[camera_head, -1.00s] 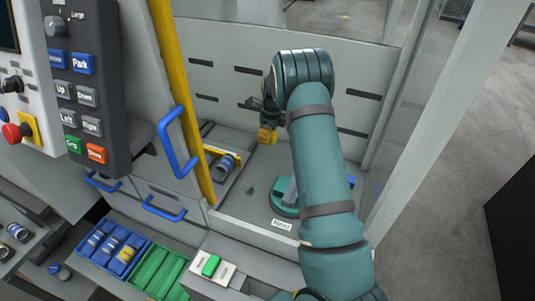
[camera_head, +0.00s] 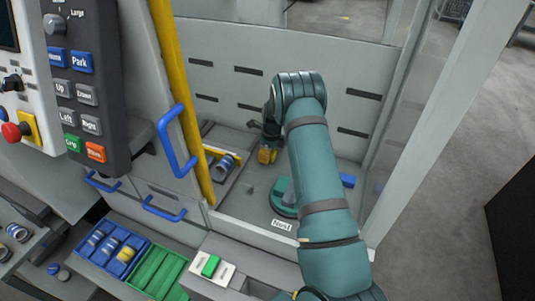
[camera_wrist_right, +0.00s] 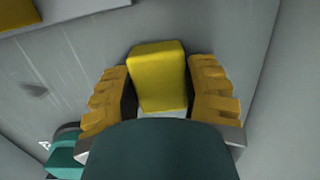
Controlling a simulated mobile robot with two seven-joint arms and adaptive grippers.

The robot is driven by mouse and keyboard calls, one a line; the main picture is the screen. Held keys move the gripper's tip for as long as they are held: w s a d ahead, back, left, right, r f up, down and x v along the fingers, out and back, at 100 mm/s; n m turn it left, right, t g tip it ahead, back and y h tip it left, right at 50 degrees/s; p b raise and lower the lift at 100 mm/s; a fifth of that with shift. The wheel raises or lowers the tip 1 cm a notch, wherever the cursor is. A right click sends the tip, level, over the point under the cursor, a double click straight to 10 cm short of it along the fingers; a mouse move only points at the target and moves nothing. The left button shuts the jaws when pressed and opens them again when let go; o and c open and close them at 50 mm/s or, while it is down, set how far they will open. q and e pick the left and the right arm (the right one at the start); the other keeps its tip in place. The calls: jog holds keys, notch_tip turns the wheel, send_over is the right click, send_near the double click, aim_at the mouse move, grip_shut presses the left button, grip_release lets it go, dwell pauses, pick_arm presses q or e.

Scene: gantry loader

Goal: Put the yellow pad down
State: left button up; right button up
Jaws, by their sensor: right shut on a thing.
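The yellow pad (camera_wrist_right: 158,77) is a small yellow block between the two ridged yellow fingers of my right gripper (camera_wrist_right: 160,95) in the right wrist view. The gripper is shut on it. In the head view my right gripper (camera_head: 267,155) points down over the grey floor of the machine bay, near its back wall. There the pad is hard to tell from the yellow fingers. I cannot tell whether the pad touches the floor. My left gripper is not in view.
A green round base (camera_head: 284,205) stands on the bay floor (camera_head: 240,205), right of the gripper and nearer the front. A blue block (camera_head: 347,180) lies farther right. A grey-blue cylinder (camera_head: 224,167) is at left, beside the yellow door post (camera_head: 180,90). Floor between is mostly clear.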

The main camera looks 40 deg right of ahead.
jog(key=o, duration=1.2)
jog(key=shift+f, duration=0.15)
jog(key=r, duration=0.8)
jog(key=s+r, duration=0.1)
jog(key=r, duration=0.3)
jog(key=shift+s+d+r+p, duration=0.1)
jog(key=shift+d+r+p, duration=0.05)
jog(key=shift+d+p, duration=0.2)
